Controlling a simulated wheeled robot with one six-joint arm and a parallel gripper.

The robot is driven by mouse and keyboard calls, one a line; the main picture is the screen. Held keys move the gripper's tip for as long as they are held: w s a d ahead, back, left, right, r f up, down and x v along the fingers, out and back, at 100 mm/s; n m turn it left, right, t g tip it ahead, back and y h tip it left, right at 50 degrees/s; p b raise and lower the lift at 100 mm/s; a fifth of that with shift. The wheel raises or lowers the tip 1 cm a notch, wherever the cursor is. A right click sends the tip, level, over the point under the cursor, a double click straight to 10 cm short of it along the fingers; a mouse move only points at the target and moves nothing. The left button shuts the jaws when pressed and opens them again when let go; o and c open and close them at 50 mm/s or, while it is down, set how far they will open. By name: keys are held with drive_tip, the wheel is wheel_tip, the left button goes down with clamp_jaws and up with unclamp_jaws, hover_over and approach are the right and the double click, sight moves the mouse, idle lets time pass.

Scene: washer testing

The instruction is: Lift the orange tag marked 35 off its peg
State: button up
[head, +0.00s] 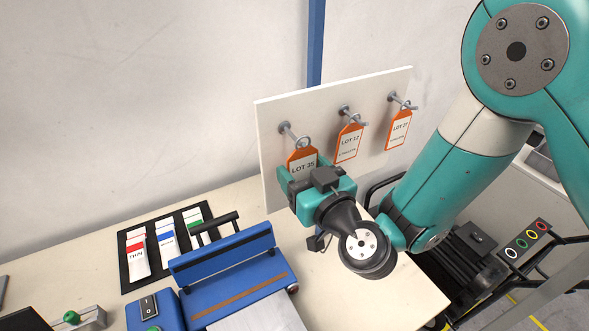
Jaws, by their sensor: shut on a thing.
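The orange tag marked LOT 35 (302,161) is at the left of the white peg board (330,98) in the head view. Its ring is at the leftmost peg (293,134); I cannot tell whether the ring still rests on the peg. My gripper (297,178) is at the tag's lower part and shut on it. The gripper body hides the tag's lower edge and the fingertips.
Tags LOT 12 (348,142) and LOT 27 (398,129) hang on pegs to the right, close by. A blue machine (225,262) and a black tray (128,275) with colored cards stand on the bench below. Wall space above the board is clear.

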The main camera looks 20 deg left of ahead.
sight(303, 172)
drive_tip(key=shift+b+v, duration=1.4)
drive_tip(key=shift+b, duration=0.35)
drive_tip(key=shift+b+v, duration=0.95)
drive_tip(key=shift+v, duration=0.1)
